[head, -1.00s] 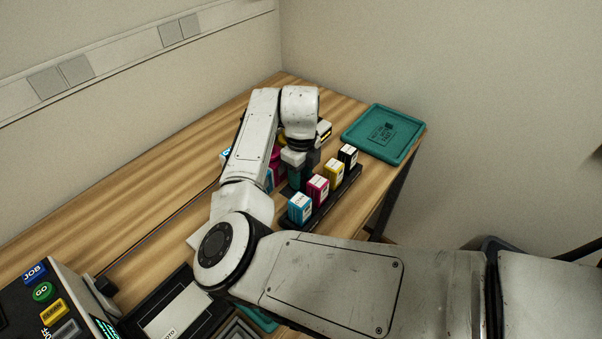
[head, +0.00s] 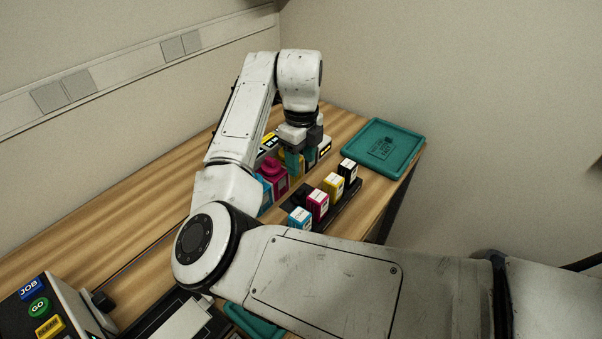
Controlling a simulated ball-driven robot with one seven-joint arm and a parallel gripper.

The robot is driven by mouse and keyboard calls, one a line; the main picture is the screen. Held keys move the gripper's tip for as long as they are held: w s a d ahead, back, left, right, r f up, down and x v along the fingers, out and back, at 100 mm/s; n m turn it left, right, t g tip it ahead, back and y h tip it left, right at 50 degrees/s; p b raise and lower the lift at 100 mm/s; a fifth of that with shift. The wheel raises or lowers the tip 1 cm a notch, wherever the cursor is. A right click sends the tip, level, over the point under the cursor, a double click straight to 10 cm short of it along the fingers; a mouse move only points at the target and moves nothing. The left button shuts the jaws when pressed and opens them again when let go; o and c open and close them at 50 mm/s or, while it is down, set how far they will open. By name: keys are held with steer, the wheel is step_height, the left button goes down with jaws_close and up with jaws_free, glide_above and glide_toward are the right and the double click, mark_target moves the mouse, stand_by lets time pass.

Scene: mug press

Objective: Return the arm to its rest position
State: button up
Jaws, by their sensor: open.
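My arm (head: 240,122) reaches out over the table, with its wrist bent downward. My gripper (head: 303,158) points down with teal fingertips, near the row of larger ink bottles behind the cartridge rack. It is open and I see nothing held in it. The fingertips are partly in front of the bottles, so I cannot tell the exact gap to them.
Cyan (head: 299,218), magenta (head: 317,204), yellow (head: 333,186) and black (head: 347,170) cartridges stand in a dark rack. A magenta bottle (head: 274,176) stands behind. A button panel (head: 40,308) is lower left.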

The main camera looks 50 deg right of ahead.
step_height(320, 180, up, 2)
stand_by(0.8)
